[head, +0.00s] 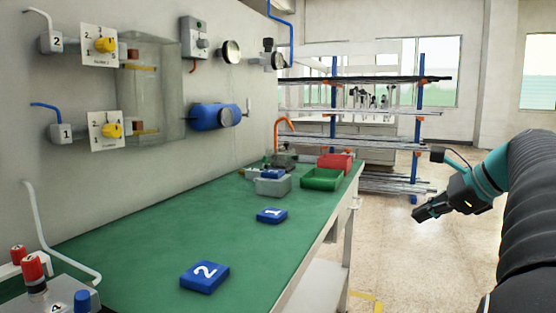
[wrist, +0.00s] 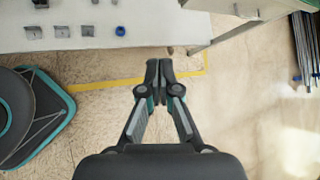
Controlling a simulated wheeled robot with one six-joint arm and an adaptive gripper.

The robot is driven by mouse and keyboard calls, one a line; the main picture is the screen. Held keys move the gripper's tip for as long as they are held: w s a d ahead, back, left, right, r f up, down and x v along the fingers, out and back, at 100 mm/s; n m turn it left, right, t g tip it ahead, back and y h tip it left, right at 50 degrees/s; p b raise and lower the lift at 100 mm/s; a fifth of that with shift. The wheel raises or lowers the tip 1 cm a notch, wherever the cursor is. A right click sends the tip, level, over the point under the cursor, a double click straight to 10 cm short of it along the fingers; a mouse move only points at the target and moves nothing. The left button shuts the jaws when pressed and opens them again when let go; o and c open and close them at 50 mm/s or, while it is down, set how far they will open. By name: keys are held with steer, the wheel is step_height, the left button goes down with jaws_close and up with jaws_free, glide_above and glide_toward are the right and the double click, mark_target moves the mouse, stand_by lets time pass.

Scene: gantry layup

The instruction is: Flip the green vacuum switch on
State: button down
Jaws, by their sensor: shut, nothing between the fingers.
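No clearly green switch can be made out in either view. A grey control box (head: 195,38) with a small round knob or lever is fixed high on the wall in the head view, with a red part below it. It is too small to tell whether this is the vacuum switch or how it is set. My gripper (head: 424,213) hangs over the floor at the right of the head view, well away from the wall and past the bench's right edge. In the wrist view my gripper (wrist: 160,70) is shut and empty, its fingertips together.
A green-topped bench (head: 140,235) runs along the wall, carrying blue blocks marked 2 (head: 205,277) and 1 (head: 272,215), a grey bin (head: 272,187), a green bin (head: 321,179) and a red bin (head: 335,162). A rack (head: 420,120) stands behind. Floor beside the bench is open.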

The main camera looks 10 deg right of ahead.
steer(key=s+a+f+n+g, duration=0.1)
steer(key=a+f+n, duration=0.2)
steer(key=a, duration=0.3)
steer(key=s+a+f+n+g, duration=0.1)
steer(key=a+f+n, duration=0.25)
steer(key=a, duration=0.35)
steer(key=s+a+f+n+g+h, duration=0.1)
steer(key=s+a+f+n+h, duration=0.3)
steer(key=s+a+f+n, duration=0.9)
step_height(320, 180, down, 2)
steer(key=s+n, duration=0.1)
steer(key=n, duration=0.4)
steer(key=shift+s+a+f, duration=0.2)
steer(key=shift+a, duration=0.15)
steer(key=shift+s, duration=0.1)
